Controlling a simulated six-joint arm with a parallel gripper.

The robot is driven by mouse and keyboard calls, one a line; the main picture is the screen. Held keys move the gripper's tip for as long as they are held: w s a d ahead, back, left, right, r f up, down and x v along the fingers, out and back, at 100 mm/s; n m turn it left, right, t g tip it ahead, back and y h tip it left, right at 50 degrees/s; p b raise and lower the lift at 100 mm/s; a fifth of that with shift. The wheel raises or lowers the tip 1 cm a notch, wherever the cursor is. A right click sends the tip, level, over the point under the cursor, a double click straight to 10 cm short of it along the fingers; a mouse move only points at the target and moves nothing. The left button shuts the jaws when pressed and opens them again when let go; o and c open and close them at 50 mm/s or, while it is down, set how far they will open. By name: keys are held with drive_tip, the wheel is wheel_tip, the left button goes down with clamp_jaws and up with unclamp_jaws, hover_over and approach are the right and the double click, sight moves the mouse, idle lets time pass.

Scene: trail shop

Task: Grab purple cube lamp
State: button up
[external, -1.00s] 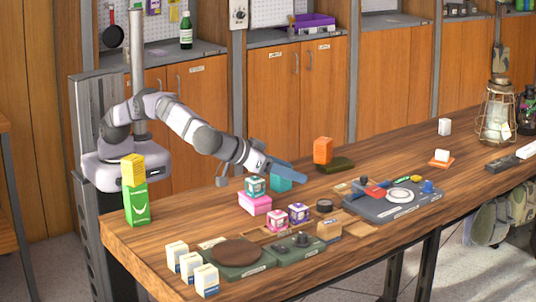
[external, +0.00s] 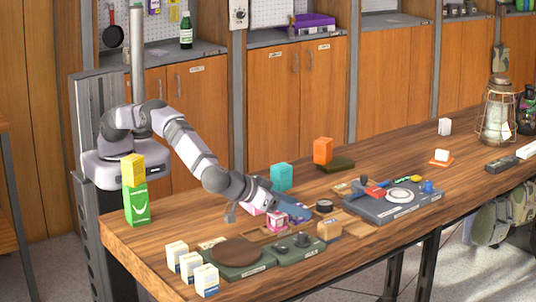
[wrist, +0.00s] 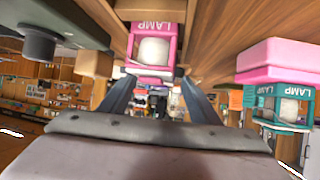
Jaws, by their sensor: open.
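The purple lamp cube is not visible now; my gripper covers its place in the external view. A pink lamp cube (external: 277,221) stands on the table just in front of my gripper (external: 300,214), which is low over the table. In the wrist view the picture is upside down, and the pink lamp cube (wrist: 152,48) lies ahead of my open gripper (wrist: 155,78), about centred between the fingers. I cannot tell whether the fingers touch it. A teal lamp cube (wrist: 283,104) on a pink box (wrist: 285,60) shows to the right.
A dark round-topped unit (external: 238,254) and a grey device (external: 295,247) are in front. A tan block (external: 328,230) and black round piece (external: 324,206) are close by. A grey control board (external: 393,202) is to the right.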

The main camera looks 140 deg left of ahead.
sight(301, 205)
drive_tip(key=shift+a+p, duration=0.35)
drive_tip(key=shift+a, duration=0.15)
drive_tip(key=shift+p+x, duration=0.75)
drive_tip(key=shift+x, duration=1.4)
drive_tip(key=shift+r, duration=0.1)
drive_tip(key=shift+c, duration=0.4)
drive_tip(key=c, duration=1.1)
